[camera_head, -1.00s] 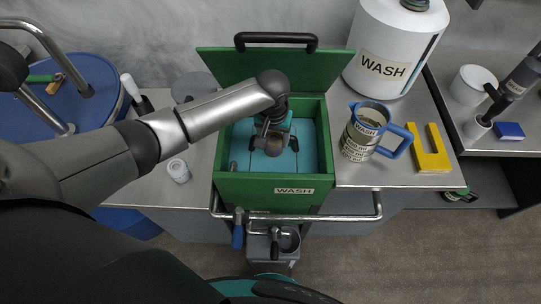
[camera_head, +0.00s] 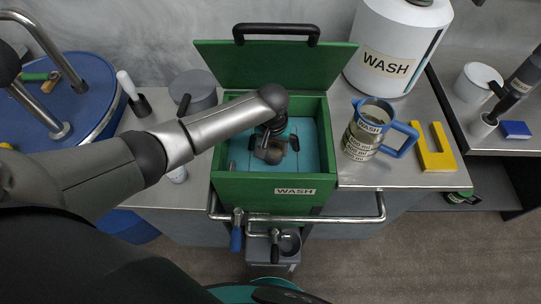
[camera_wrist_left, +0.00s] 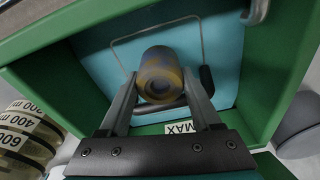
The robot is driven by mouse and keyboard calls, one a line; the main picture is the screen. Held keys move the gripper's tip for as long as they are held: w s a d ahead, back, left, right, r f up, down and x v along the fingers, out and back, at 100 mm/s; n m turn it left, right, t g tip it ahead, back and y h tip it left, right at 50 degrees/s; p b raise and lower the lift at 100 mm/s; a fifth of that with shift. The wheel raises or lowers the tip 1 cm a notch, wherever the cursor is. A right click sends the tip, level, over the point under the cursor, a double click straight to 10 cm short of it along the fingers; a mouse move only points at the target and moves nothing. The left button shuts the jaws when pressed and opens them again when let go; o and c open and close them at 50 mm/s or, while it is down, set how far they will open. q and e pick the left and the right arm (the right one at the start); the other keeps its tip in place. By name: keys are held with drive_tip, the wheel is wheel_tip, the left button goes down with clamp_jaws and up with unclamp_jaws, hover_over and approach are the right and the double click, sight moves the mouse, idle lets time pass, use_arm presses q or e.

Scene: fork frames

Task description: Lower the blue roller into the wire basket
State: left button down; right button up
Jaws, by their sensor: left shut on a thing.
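My left gripper (camera_head: 268,143) is down inside the green WASH box (camera_head: 240,185). In the left wrist view its fingers (camera_wrist_left: 160,88) are shut on a short grey-brown roller (camera_wrist_left: 160,68) with yellowish marks on its end face. The roller also shows in the head view (camera_head: 270,154); its colour does not read as blue. A thin wire loop (camera_wrist_left: 155,28) shows behind the roller, over the teal interior; I cannot tell whether it belongs to the wire basket. Whether the roller touches anything below is hidden. My right gripper is not in view.
The box's green lid (camera_head: 275,66) stands open behind. A measuring jug (camera_head: 362,136) and a yellow U-shaped block (camera_head: 434,162) stand right of the box, with a white WASH container (camera_head: 395,50) behind. A metal rail (camera_head: 345,217) runs along the front.

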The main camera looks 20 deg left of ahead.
use_arm(q)
drive_tip(key=shift+f+b, duration=1.2)
drive_tip(key=shift+f, duration=0.85)
drive_tip(key=shift+f+b, duration=1.7)
drive_tip(key=shift+f, duration=0.8)
idle(0.5)
unclamp_jaws()
drive_tip(key=r+p, duration=0.1)
drive_tip(key=r, duration=0.4)
drive_tip(key=s+r+p, duration=0.1)
drive_tip(key=r+p, duration=0.1)
drive_tip(key=r, duration=0.2)
drive_tip(key=r+p, duration=0.2)
drive_tip(key=r, duration=0.3)
drive_tip(key=shift+s+d+r, duration=0.1)
drive_tip(key=shift+s+r, duration=0.25)
drive_tip(key=shift+r, duration=0.25)
drive_tip(key=shift+s, duration=0.1)
